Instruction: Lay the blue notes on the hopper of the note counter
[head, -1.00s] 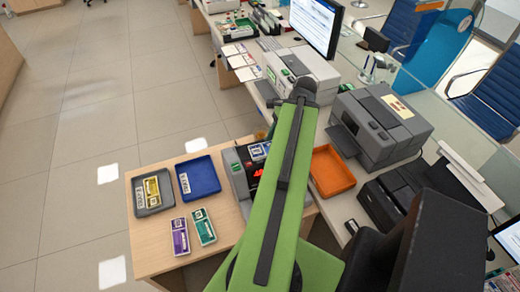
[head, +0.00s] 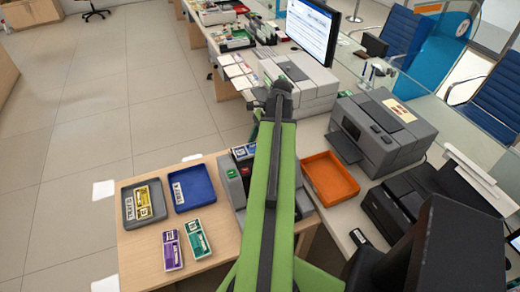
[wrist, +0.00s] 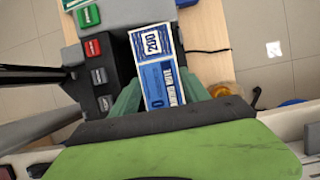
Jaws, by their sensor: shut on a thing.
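The blue notes (wrist: 160,75), a banded bundle with a white end marked 200, lie between my gripper's green fingers (wrist: 160,97) in the wrist view. My gripper is shut on them. They are over the note counter (wrist: 98,62), a grey machine with red and green keys, beside its dark middle part. I cannot tell whether they touch it. In the head view the note counter (head: 233,184) stands on the wooden desk, partly hidden by my arm. A bit of the notes (head: 243,152) shows left of my arm; my fingers are hidden there.
On the wooden desk (head: 140,255) are a grey tray (head: 131,213) with yellow notes, a blue tray (head: 205,200), purple notes (head: 172,250) and green notes (head: 197,239). An orange tray (head: 330,180) and a grey printer (head: 375,130) stand to the right.

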